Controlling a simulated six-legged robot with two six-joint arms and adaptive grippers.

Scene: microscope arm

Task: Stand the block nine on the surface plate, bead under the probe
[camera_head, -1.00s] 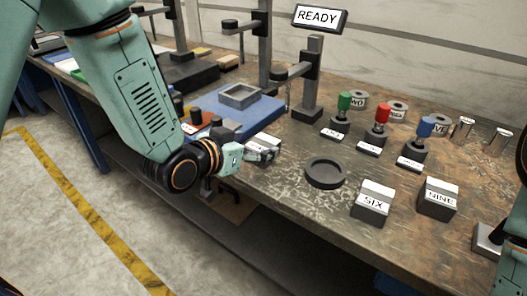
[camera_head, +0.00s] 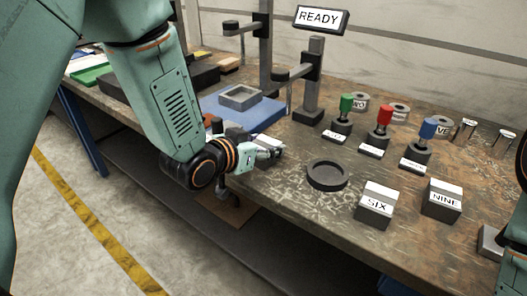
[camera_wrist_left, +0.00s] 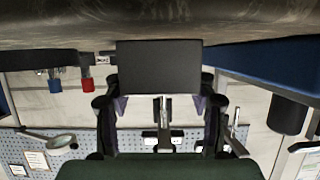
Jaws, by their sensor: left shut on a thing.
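My left gripper (camera_head: 264,150) is at the bench's front edge, shut on a grey block (camera_head: 271,144), whose label I cannot read. In the left wrist view this dark block (camera_wrist_left: 158,66) sits between the fingers (camera_wrist_left: 158,102). A blue plate (camera_head: 262,116) with a grey square frame (camera_head: 240,97) lies behind the gripper. A post with an arm and thin probe (camera_head: 289,92) stands to its right. The bead cannot be made out. My right gripper is not in view.
A dark round dish (camera_head: 328,176) lies between the gripper and the SIX block. Green (camera_head: 346,104), red (camera_head: 384,114) and blue (camera_head: 427,128) knobs stand behind it. A READY sign (camera_head: 320,17) tops the post. Bare bench lies around the dish.

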